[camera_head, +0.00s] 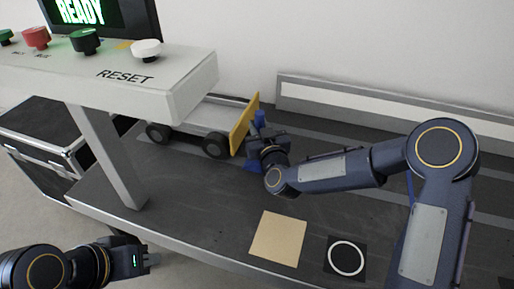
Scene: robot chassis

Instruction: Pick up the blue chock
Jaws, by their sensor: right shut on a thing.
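The blue chock (253,166) is on the dark deck, right beside the yellow end plate of a small wheeled cart. Its lower blue part shows below my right gripper (254,147), and a blue upright part shows above it. My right gripper is shut on the chock, and its body hides the middle of it. I cannot tell whether the chock touches the deck. My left gripper (153,260) is low at the left, in front of the deck's front edge and far from the chock. Its finger gap is not clear.
The cart (205,117) stands behind a white button console (150,90) on a grey post. A tan square (278,238) and a black square with a white ring (346,258) lie on the deck (190,200). A low rail (390,110) runs along the back.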

